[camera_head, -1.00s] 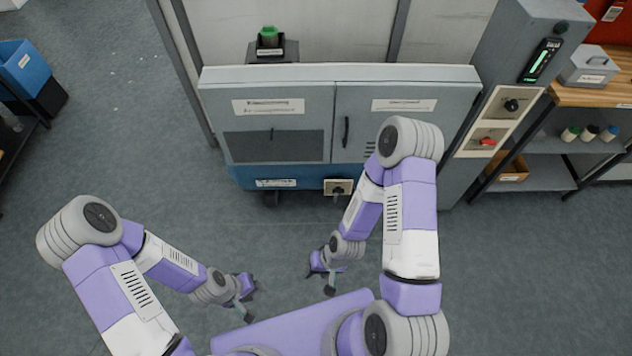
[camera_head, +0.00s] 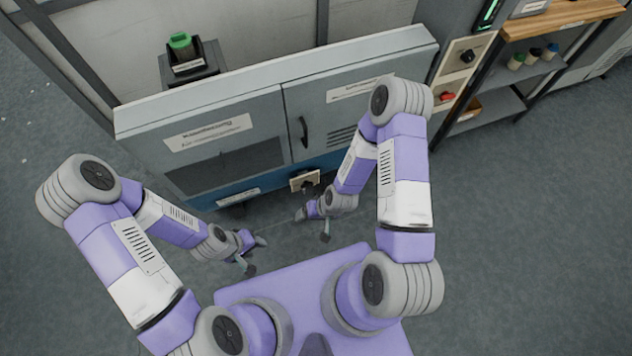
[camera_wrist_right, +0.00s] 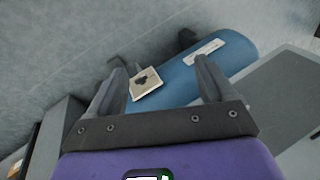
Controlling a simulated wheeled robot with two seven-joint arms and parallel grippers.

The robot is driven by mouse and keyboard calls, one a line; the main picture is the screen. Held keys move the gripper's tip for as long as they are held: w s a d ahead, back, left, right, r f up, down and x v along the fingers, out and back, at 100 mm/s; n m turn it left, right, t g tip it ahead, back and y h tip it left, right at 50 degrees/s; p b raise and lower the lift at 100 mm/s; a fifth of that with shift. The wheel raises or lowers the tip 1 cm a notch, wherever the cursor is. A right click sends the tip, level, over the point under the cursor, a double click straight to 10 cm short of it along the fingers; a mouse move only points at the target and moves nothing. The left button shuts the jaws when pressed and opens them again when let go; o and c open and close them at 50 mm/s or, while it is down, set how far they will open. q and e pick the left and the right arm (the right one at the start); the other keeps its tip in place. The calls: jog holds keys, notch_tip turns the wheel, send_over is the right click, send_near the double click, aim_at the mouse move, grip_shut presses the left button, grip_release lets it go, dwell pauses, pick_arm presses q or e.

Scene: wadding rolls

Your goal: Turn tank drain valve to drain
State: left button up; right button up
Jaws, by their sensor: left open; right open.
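The tank drain valve is a black knob on a small cream plate (camera_head: 304,180) low on the front of the grey cabinet (camera_head: 240,110), at its blue lower part. In the right wrist view the plate with its dark knob (camera_wrist_right: 146,84) shows between the fingers, beyond them. My right gripper (camera_head: 312,223) is open and empty, a little in front of and below the valve; its two fingers show apart in the wrist view (camera_wrist_right: 160,88). My left gripper (camera_head: 254,254) is open and empty over the floor, left of the right one. Neither gripper touches the valve.
The cabinet has a dark door handle (camera_head: 304,132) above the valve. A panel with a black knob and red switch (camera_head: 447,97) stands right of it. A green-capped container (camera_head: 182,46) is behind the cabinet top. Shelves (camera_head: 500,88) stand at right. Floor at left is clear.

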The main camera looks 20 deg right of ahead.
jog(key=shift+o, duration=0.2)
jog(key=w+d+f+t+b, duration=0.1)
jog(key=w+f+t+b, duration=0.1)
jog(key=w+f, duration=0.3)
jog(key=w+d+f+n+t+h+b, duration=0.1)
jog(key=w+f, duration=0.5)
jog(key=f, duration=0.7)
jog(key=d+t+b, duration=0.1)
jog(key=t+b, duration=0.1)
jog(key=b, duration=0.1)
jog(key=shift+w+f, duration=0.2)
jog(key=shift+w, duration=0.05)
jog(key=n+t+h+b, duration=0.1)
jog(key=t+h+b, duration=0.1)
jog(key=t+b, duration=0.35)
send_near(307, 185)
jog(key=shift+n+t, duration=0.4)
jog(key=shift+t, duration=0.15)
jog(key=b+x, duration=0.2)
jog(key=x, duration=0.1)
jog(key=f+b+x, duration=0.1)
jog(key=b+x, duration=0.1)
jog(key=x, duration=0.2)
jog(key=shift+f, duration=0.2)
jog(key=shift+w+b, duration=0.35)
jog(key=shift+w, duration=0.1)
jog(key=c, duration=1.1)
jog(key=shift+o, duration=0.2)
